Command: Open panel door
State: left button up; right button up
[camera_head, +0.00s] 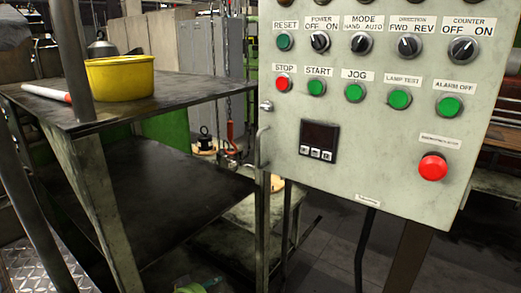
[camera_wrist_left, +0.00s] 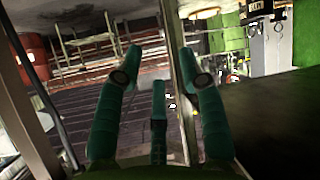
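The panel door (camera_head: 370,190) is the pale grey front of a control box at the right of the head view. It carries labelled knobs, buttons and a small display, and it looks closed. A slim vertical handle (camera_head: 262,150) is on its left edge, below a small latch (camera_head: 266,106). My left gripper (camera_wrist_left: 160,72) shows in the left wrist view with its dark green fingers spread and nothing held between them. A green part at the bottom of the head view may be its tip; I cannot be sure. My right gripper is in neither view.
A dark metal table (camera_head: 180,93) stands at the left with a yellow bowl (camera_head: 120,76) on it, above a lower shelf (camera_head: 165,190). In the left wrist view a pale upright post (camera_wrist_left: 178,50) stands beyond the fingers. Dark floor (camera_head: 330,245) shows below the panel.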

pick_arm(q)
jog(key=w+d+r+m+t+h+p, duration=0.1)
jog(key=w+d+r+h, duration=0.1)
jog(key=r, duration=0.9)
jog(key=w+d+r+m+t+h+p, duration=0.1)
jog(key=w+d+r, duration=0.1)
jog(key=r, duration=0.8)
jog(key=m+h+p, duration=0.3)
jog(key=m+h, duration=0.2)
send_near(258, 143)
jog(key=x, duration=0.4)
jog(key=p+x, duration=0.2)
jog(key=x, duration=0.3)
jog(key=shift+d+r+p, duration=0.15)
jog(key=shift+p, duration=0.2)
jog(key=shift+w+d, duration=0.45)
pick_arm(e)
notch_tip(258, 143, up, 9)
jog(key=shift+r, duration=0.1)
pick_arm(q)
grip_shut()
